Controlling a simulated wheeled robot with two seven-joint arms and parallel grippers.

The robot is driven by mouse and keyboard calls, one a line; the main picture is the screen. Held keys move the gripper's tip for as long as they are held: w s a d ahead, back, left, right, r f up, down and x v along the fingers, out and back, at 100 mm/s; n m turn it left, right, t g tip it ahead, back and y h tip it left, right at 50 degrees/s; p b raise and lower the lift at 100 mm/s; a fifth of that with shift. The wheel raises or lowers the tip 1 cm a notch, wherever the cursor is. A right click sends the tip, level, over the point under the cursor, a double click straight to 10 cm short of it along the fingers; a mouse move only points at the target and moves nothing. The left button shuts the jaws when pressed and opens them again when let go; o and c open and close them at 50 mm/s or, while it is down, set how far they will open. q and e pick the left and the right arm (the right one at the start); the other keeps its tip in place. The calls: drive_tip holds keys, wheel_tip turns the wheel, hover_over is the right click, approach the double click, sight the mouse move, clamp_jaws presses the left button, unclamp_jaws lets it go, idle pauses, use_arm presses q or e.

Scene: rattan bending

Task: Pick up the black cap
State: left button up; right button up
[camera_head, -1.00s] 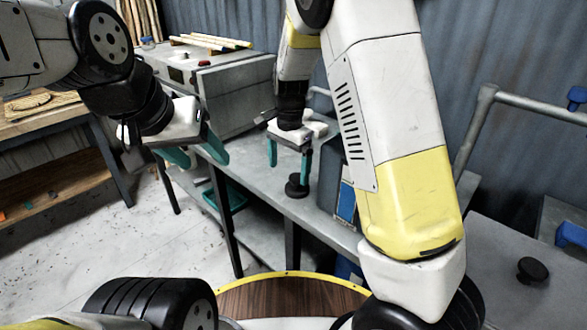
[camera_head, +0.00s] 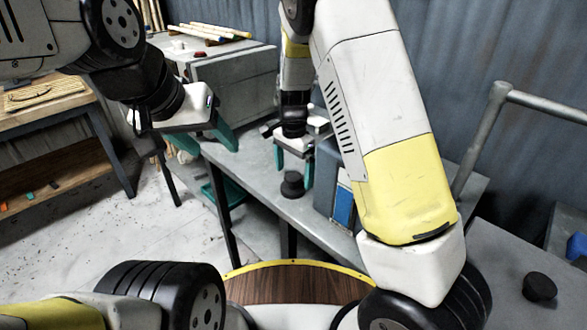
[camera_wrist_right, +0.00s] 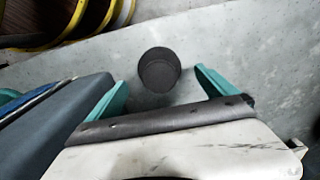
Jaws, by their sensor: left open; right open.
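The black cap (camera_head: 292,186) stands on the grey metal workbench, below my right gripper in the head view. My right gripper (camera_head: 294,170) is open and empty, its teal fingers pointing down over the cap. In the right wrist view the cap (camera_wrist_right: 159,70) lies ahead of and between the two spread fingers of the gripper (camera_wrist_right: 160,82), with no contact seen. My left gripper (camera_head: 213,150) is open and empty, to the left, by the bench's front edge.
A grey metal box (camera_head: 236,85) stands at the back of the workbench (camera_head: 262,188). A blue-grey box (camera_head: 338,190) stands close to the right of the cap. Another black round piece (camera_head: 539,287) lies on the right table. A wooden table (camera_head: 50,125) is at left.

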sight(293, 176)
wheel_tip(293, 176, down, 3)
drive_tip(key=shift+s+f, duration=0.1)
drive_tip(key=shift+f, duration=0.1)
drive_tip(key=shift+c, duration=0.3)
drive_tip(key=shift+a+r, duration=0.1)
drive_tip(key=shift+r, duration=0.05)
drive_tip(key=c, duration=1.6)
